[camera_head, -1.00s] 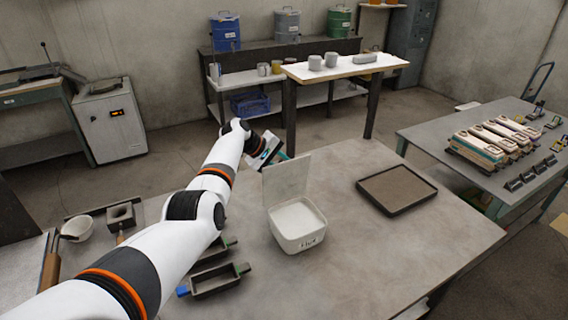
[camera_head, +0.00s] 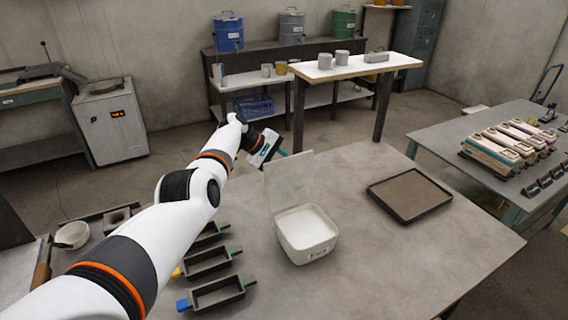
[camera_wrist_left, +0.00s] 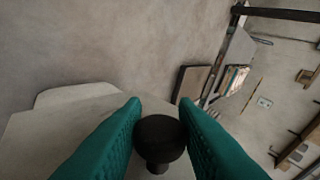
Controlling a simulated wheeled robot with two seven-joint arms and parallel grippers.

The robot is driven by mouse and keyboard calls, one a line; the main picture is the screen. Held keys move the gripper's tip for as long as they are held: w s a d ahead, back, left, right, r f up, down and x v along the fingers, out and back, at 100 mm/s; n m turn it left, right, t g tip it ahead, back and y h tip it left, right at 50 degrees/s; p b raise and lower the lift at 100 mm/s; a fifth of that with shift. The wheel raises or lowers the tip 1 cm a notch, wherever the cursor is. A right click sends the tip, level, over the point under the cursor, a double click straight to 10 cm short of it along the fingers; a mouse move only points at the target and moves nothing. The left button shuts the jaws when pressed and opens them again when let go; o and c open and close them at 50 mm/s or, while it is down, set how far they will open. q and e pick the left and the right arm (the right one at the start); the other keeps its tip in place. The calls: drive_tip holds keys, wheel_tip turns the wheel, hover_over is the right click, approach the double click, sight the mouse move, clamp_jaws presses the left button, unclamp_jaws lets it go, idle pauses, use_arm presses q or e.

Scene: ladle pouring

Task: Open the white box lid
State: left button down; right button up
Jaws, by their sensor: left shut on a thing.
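The white box (camera_head: 307,240) stands on the large grey table with its inside visible from above. Its white lid (camera_head: 290,180) stands roughly upright at the box's back edge, open. My left gripper (camera_head: 280,155) is behind the lid's upper part in the head view; the lid hides part of its fingertips. In the left wrist view, the green fingers (camera_wrist_left: 160,125) are shut on a round black knob (camera_wrist_left: 160,138), with the pale lid (camera_wrist_left: 65,140) behind it. My right gripper is in no view.
A shallow dark tray (camera_head: 409,195) lies right of the box. Several narrow dark moulds (camera_head: 218,293) lie to its left, beneath my left arm.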

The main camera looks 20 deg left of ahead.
use_arm(q)
drive_tip(key=c, duration=1.2)
unclamp_jaws()
drive_tip(key=shift+d+r, duration=0.1)
drive_tip(key=shift+r, duration=0.1)
drive_tip(key=shift+o, duration=0.3)
drive_tip(key=shift+s+a+r+p, duration=0.15)
drive_tip(key=shift+a+r+p, duration=0.05)
drive_tip(key=shift+p, duration=0.15)
drive_tip(key=v, duration=1.1)
drive_tip(key=shift+s, duration=0.1)
